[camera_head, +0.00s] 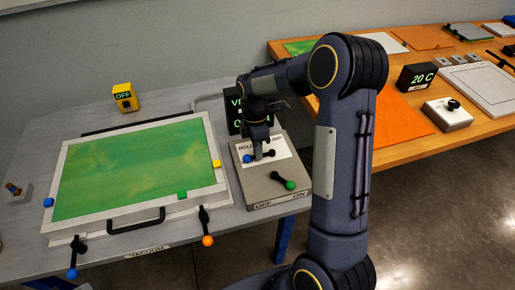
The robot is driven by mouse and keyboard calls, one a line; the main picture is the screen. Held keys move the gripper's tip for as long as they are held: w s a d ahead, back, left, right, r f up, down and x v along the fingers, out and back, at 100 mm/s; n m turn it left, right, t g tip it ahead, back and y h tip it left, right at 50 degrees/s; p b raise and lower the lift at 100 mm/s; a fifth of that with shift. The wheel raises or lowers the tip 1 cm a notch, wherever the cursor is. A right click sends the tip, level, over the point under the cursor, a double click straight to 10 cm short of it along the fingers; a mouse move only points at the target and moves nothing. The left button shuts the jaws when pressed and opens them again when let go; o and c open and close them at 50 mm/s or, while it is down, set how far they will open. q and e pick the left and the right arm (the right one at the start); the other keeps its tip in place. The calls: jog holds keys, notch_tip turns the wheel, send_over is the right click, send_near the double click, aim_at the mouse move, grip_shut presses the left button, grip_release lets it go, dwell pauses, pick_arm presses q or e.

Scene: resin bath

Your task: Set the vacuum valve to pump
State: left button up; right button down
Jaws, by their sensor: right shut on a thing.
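The vacuum valve is a lever with a blue knob (248,159) on the upper part of a grey control box (262,205). Its white label reads HOLD on the left; the right word is partly covered and ends in "UMP". The blue knob points left, to the HOLD side. My right gripper (261,153) reaches down from above and is shut on the valve lever, just right of the blue knob. The gripper hides part of the lever and label. My left gripper is out of view.
A green-knobbed lever (290,185) sits lower on the box, above OFF and ON marks. A black display (235,110) behind is partly hidden. A lidded bath with a green sheet (140,165) stands left. A wooden bench (395,155) stands right.

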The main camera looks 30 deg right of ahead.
jog(key=shift+w, duration=0.1)
jog(key=m, duration=0.2)
jog(key=w+d+m, duration=0.1)
jog(key=shift+w+m+y, duration=0.15)
jog(key=shift+m+y, duration=0.15)
jog(key=shift+m, duration=0.1)
jog(key=m, duration=0.2)
jog(key=w+d+m+t, duration=0.1)
jog(key=m, duration=0.1)
jog(key=shift+d+m+y, duration=0.15)
jog(key=shift+m+y, duration=0.15)
jog(key=m, duration=0.1)
jog(key=d+m, duration=0.1)
jog(key=m, duration=0.2)
jog(key=shift+w+d+m+t, duration=0.25)
jog(key=shift+d+m+t, duration=0.05)
jog(key=shift+d+t, duration=0.1)
jog(key=shift+s+d+r+m+t, duration=0.1)
jog(key=shift+d+m+t, duration=0.25)
jog(key=shift+m, duration=0.85)
jog(key=shift+d+m+t, duration=0.15)
jog(key=shift+d+m, duration=0.4)
jog(key=shift+m, duration=0.65)
jog(key=c, duration=1.5)
grip_release()
